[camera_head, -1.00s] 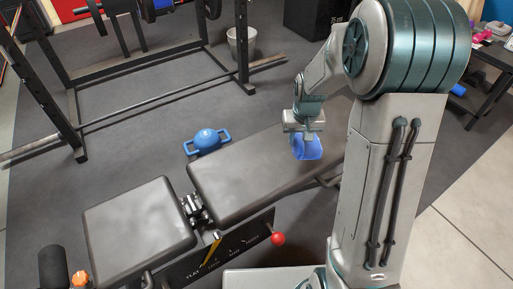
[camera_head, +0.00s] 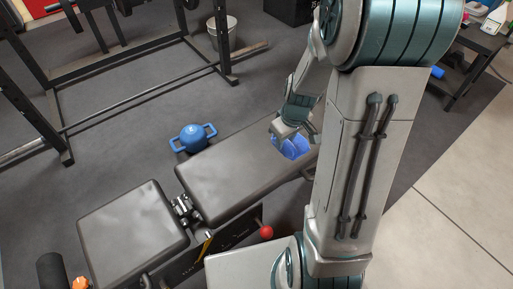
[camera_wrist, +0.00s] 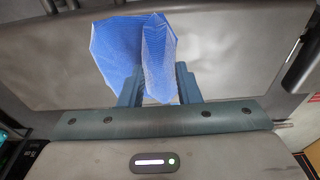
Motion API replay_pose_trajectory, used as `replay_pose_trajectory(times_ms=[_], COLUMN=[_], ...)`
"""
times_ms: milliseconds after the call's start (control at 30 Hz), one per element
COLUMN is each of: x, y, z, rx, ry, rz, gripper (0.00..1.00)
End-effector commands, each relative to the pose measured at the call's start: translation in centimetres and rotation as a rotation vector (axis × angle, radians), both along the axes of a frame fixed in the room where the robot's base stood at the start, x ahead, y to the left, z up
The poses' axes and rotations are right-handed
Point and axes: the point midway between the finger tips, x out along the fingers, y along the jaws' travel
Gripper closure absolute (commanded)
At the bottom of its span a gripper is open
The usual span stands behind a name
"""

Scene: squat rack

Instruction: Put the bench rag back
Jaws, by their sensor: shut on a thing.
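The bench rag (camera_head: 291,147) is a blue cloth at the far end of the long bench pad. My gripper (camera_head: 304,138) is shut on it, just above the pad. In the wrist view, the rag (camera_wrist: 135,48) is bunched between the two fingers of my gripper (camera_wrist: 158,92), with folds standing out beyond the fingertips. The grey-brown bench pad (camera_head: 235,178) lies below and behind it. I cannot tell whether the rag touches the pad.
A bucket (camera_head: 222,33) stands by the rack's foot. The shorter bench seat (camera_head: 135,228) is at the left. A black side table (camera_head: 470,62) stands at the upper right. Dark floor between rack and bench is mostly clear.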

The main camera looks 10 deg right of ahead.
Motion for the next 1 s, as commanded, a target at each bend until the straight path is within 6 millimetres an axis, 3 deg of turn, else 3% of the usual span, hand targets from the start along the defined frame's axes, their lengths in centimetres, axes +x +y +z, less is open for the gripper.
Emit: replay_pose_trajectory(times_ms=[300, 500, 700, 1000], x=[4.3, 6.6, 7.2, 7.2], y=[5.2, 7.7, 8.4, 8.3], z=[-4.4, -6.3, -7.2, -10.9], rx=[0.000, 0.000, 0.000, 0.000], ry=[0.002, 0.001, 0.001, 0.001], rz=[0.006, 0.003, -0.002, -0.002], gripper=[0.91, 0.91, 0.91, 0.91])
